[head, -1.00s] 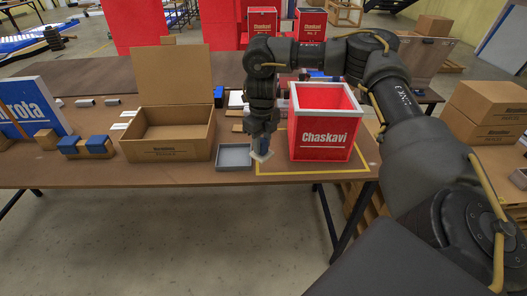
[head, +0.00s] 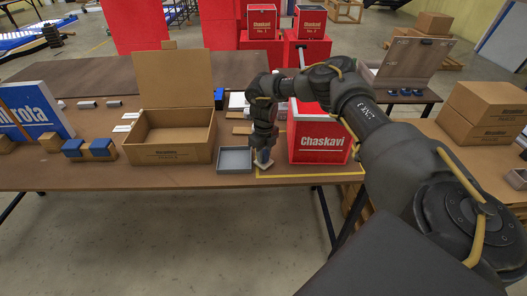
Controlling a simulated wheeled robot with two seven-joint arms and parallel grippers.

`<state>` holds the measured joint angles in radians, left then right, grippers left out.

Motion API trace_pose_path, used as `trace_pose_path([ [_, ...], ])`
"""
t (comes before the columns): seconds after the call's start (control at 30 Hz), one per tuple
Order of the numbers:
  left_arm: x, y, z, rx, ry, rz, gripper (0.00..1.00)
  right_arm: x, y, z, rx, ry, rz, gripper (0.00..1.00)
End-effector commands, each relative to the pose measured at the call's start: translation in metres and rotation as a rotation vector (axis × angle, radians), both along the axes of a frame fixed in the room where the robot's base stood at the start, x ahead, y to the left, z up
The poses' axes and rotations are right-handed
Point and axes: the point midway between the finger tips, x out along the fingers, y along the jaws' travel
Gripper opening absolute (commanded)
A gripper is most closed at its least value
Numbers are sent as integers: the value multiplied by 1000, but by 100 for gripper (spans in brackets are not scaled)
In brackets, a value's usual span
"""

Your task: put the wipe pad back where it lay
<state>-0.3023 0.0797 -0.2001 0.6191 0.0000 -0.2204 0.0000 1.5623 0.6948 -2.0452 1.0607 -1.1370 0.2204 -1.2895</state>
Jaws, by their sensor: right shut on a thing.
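My right gripper (head: 263,157) points down over the table, between the grey tray and the red Chaskavi box. It is shut on the wipe pad (head: 263,166), a small pale flat piece at its fingertips. The pad is at or just above the brown tabletop, near the yellow outline; I cannot tell whether it touches. The fingers hide part of it. My left gripper is not in view.
The shallow grey tray (head: 235,168) stands just left of the gripper. The red Chaskavi box (head: 320,142) stands close on its right, inside the yellow outline (head: 310,176). An open cardboard box (head: 170,153) stands further left.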

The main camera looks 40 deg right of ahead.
Motion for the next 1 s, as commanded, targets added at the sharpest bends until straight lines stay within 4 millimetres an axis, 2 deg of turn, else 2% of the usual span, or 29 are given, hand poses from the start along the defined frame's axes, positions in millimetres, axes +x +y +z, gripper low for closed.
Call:
trace_pose_path([
  [0.2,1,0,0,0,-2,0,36,0,0,-3,0,0,0,12],
  [0.23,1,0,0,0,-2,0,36,0,0,-3,0,1,0,33],
  [0.4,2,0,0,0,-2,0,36,0,0,-3,0,1,0,52],
  [0.67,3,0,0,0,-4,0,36,0,0,-2,0,0,-1,52],
  [0.77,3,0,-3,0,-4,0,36,1,0,4,0,-3,-1,52],
  [0.87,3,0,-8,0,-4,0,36,1,0,18,2,-5,0,52],
  [1.0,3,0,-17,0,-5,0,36,1,0,47,1,-6,0,52],
])
